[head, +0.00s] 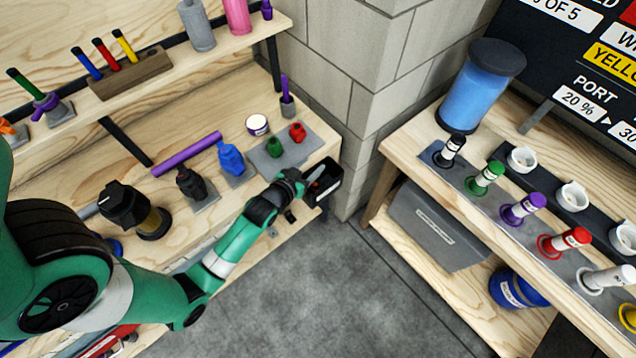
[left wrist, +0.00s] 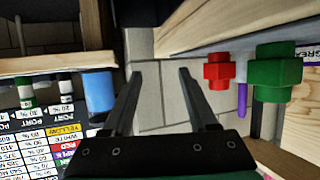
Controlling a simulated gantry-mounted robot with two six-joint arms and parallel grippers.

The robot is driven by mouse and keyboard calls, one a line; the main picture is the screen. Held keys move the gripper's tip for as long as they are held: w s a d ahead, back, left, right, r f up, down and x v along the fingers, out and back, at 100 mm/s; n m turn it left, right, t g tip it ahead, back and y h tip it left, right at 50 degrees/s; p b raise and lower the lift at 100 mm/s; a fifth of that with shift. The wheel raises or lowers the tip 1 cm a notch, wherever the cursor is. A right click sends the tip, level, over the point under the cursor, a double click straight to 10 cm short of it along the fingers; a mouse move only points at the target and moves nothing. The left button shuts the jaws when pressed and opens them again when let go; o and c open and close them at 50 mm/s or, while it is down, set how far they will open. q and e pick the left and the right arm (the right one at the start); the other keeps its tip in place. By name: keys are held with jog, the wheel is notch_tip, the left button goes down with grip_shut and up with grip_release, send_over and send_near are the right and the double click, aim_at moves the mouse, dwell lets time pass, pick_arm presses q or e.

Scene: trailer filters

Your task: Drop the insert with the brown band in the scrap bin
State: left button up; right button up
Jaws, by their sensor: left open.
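I cannot make out an insert with a brown band in either view. Inserts standing in a row on the right bench show black (head: 449,150), green (head: 485,177), purple (head: 523,208), red (head: 564,242), white (head: 606,279) and yellow colours. A grey bin (head: 435,225) sits on the shelf below them; its label is too small to read. My left gripper (head: 325,180) is at the left bench's end, near the wall corner. In the left wrist view its fingers (left wrist: 160,80) are apart with only grey wall between them. My right gripper is not in view.
Red (head: 298,132) and green (head: 273,147) knobs stand on a grey plate near my left gripper. A blue-bodied canister (head: 470,90) stands at the right bench's back. A black and amber housing (head: 140,212) is on the left bench. The floor (head: 320,290) between benches is clear.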

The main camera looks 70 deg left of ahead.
pick_arm(q)
jog(key=p+v, duration=0.2)
jog(key=v, duration=0.8)
jog(key=shift+s+d+r, duration=0.15)
